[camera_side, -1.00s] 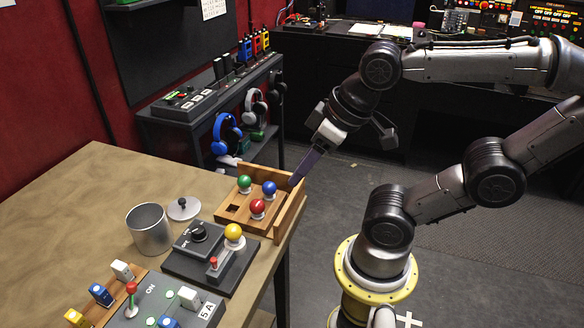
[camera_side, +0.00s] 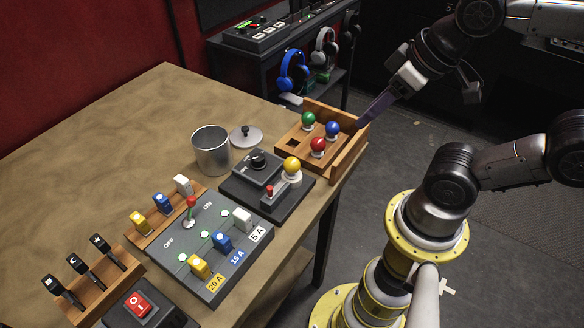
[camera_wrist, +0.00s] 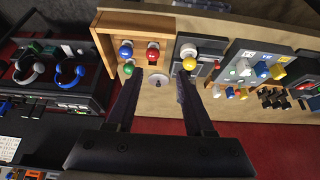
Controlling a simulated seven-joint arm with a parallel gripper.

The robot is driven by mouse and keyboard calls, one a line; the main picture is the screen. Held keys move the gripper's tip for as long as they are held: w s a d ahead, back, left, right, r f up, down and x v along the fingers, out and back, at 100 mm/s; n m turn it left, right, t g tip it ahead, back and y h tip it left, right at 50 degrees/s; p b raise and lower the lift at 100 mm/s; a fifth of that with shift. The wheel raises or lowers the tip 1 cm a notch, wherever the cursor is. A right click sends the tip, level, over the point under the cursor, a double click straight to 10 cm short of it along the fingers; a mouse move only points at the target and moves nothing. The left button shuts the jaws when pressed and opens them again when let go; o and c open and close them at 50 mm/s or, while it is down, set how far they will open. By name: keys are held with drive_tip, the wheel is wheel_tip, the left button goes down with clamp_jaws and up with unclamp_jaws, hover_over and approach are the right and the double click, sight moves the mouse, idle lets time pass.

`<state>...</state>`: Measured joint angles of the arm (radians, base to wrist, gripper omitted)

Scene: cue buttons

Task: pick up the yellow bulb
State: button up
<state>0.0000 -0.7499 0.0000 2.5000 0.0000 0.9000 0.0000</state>
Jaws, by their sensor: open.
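The yellow bulb (camera_side: 292,167) stands upright on a white base on the dark switch box (camera_side: 262,200) near the table's right edge. In the wrist view the yellow bulb (camera_wrist: 189,63) shows just beyond the tip of the right finger. My gripper (camera_side: 362,122) is up at the wooden tray's right side in the side view, away from the yellow bulb. In the wrist view my gripper (camera_wrist: 158,82) has its two dark fingers spread, with nothing between them being held. The far finger is hidden in the side view.
A wooden tray (camera_side: 350,160) holds green (camera_side: 308,118), blue (camera_side: 333,129) and red (camera_side: 318,145) bulbs and an empty square hole. A metal cup (camera_side: 211,152) and a lid (camera_side: 246,136) stand left of it. A fuse panel (camera_side: 213,262) lies in front. Bare table is at left.

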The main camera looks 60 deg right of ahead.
drive_tip(key=shift+o, duration=0.3)
drive_tip(key=o, duration=0.3)
drive_tip(key=shift+o, duration=0.2)
drive_tip(key=n+g, duration=0.3)
drive_tip(key=n, duration=1.7)
hover_over(293, 160)
drive_tip(key=s, duration=0.1)
drive_tip(key=x, duration=0.3)
drive_tip(key=s+x, duration=0.1)
drive_tip(key=x, duration=0.2)
drive_tip(key=shift+s+f, duration=0.2)
drive_tip(key=shift+f, duration=0.25)
drive_tip(key=shift+x, duration=2.95)
